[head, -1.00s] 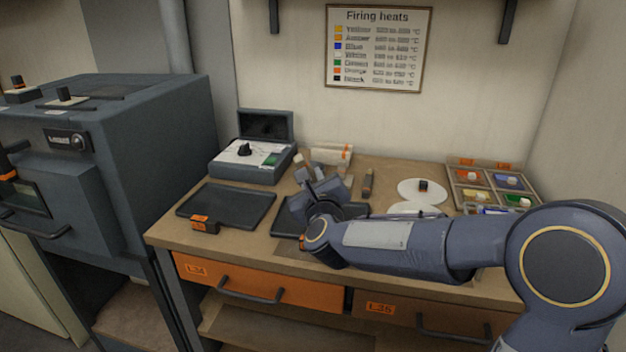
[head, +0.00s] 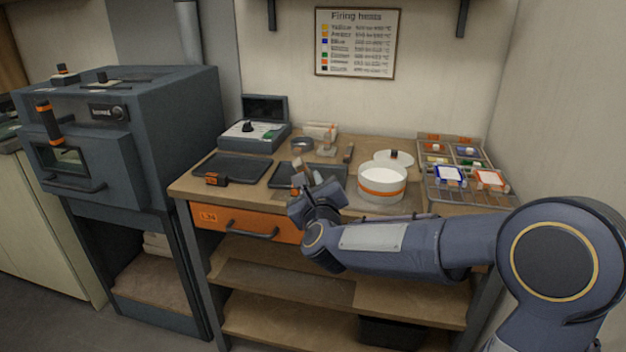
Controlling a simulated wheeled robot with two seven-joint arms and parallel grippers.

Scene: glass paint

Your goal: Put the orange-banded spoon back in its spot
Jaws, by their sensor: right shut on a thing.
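My right gripper (head: 312,196) is over the front of the bench, in front of a dark tray (head: 279,180). It is shut on a slim tan tool, which I take to be the spoon (head: 298,177), sticking up from the jaws. An orange band on it is too small to make out, and its lower part is hidden by the gripper. Which place is the spoon's spot I cannot tell. My left gripper is not in view.
A white pot with an orange band (head: 382,184) stands right of the gripper. A black tray (head: 232,167), a grey control box (head: 254,140) and a kiln (head: 130,145) are to the left. A brown-handled tool (head: 348,152) lies behind.

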